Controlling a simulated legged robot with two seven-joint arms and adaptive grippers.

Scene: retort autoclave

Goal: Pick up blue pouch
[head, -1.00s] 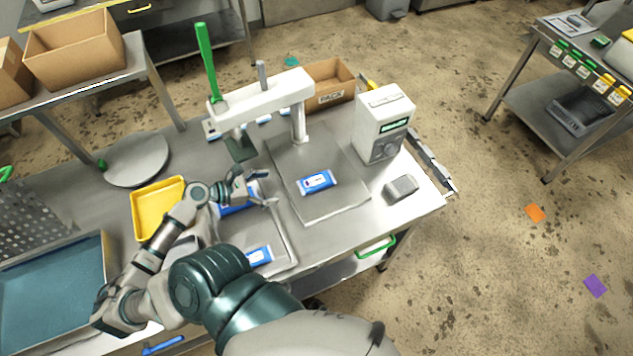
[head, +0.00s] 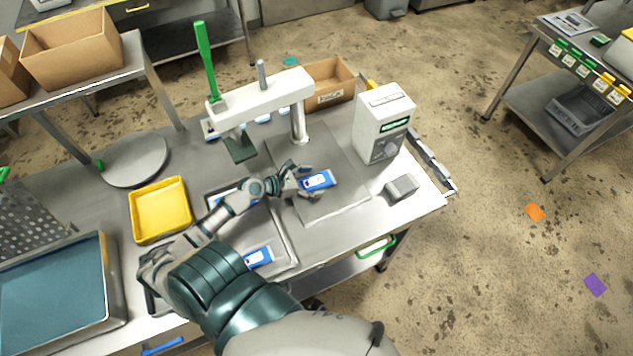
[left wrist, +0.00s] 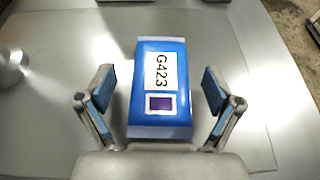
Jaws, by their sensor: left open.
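A blue pouch (head: 318,180) with a white label lies on the grey plate of the press. In the left wrist view the blue pouch (left wrist: 158,88) shows the label "G423" and a dark purple square. My left gripper (head: 300,182) is at the left end of this pouch. In the left wrist view its open fingers (left wrist: 158,95) stand on either side of the pouch, with a gap on both sides. Another blue pouch (head: 258,257) lies on a tray near the front, and one more (head: 220,197) is partly hidden by my left arm. My right gripper is not in view.
The white press (head: 262,100) with its green lever stands just behind. A white device (head: 384,125) and a small grey block (head: 402,187) are to the right. A yellow tray (head: 134,220) is left of my arm. A cardboard box (head: 330,98) sits at the back.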

